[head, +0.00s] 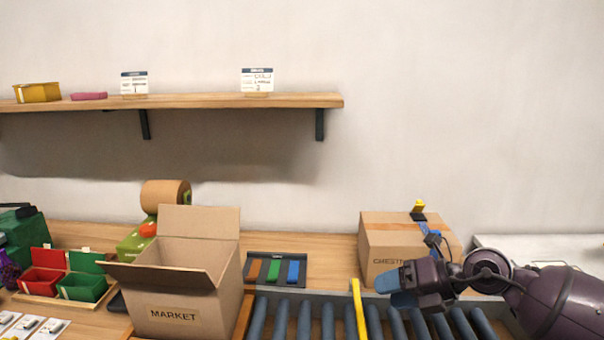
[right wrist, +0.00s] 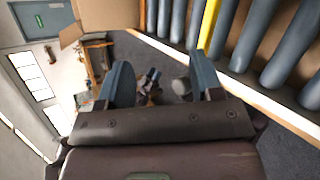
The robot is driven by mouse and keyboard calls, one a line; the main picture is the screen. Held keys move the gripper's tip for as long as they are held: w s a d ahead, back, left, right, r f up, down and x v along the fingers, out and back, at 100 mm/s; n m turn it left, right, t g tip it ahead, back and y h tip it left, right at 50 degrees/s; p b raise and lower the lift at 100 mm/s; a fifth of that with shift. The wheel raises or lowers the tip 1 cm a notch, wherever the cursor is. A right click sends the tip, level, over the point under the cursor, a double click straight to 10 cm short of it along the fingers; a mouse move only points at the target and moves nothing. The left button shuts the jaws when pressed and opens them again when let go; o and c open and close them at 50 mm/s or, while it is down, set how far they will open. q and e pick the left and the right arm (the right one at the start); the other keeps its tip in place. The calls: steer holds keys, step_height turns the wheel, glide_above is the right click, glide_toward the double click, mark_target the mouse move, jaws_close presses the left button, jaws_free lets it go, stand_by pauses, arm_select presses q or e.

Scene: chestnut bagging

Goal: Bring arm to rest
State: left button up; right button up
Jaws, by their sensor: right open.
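My right gripper (head: 391,287) is dark purple with blue fingers and points left over the roller conveyor (head: 330,322), in front of the chestnut carton (head: 384,241). In the right wrist view the two fingers of my right gripper (right wrist: 162,82) stand wide apart with nothing between them. Behind them the floor and the conveyor edge show. My right arm comes in from the lower right. My left gripper is not in view.
An open MARKET box (head: 174,316) stands left of the conveyor. A yellow bar (head: 359,310) crosses the rollers near my gripper. Red (head: 42,281) and green (head: 81,287) bins sit at the left. A wooden shelf (head: 220,101) hangs on the wall.

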steer(key=s+a+r+m+t+y, duration=0.3)
steer(key=s+m+t+y, duration=0.2)
steer(key=m+t, duration=0.45)
steer(key=s+d+f+m+t+h, duration=0.1)
steer(key=s+d+f+m+h, duration=0.2)
steer(key=d+f+m+h, duration=0.45)
steer(key=s+d+f+m+t+h, duration=0.2)
steer(key=s+d+m+h, duration=0.15)
steer(key=m+h, duration=0.75)
steer(key=s+d+f+m+g, duration=0.4)
steer(key=s+f+m+g, duration=0.2)
steer(key=s+f+g, duration=0.15)
steer(key=s+a+f+m+g+y, duration=0.1)
steer(key=s+f+g, duration=0.25)
steer(key=s, duration=0.45)
steer(key=s+a+f+m+g+y, duration=0.1)
steer(key=s+f+g, duration=0.25)
steer(key=s, duration=0.55)
steer(key=w+f+t, duration=0.7)
steer(key=w+t, duration=0.1)
steer(key=shift+w+f+n+t+y, duration=0.25)
steer(key=shift+w+n+t+y, duration=0.05)
steer(key=shift+w+y, duration=0.1)
steer(key=shift+d, duration=0.1)
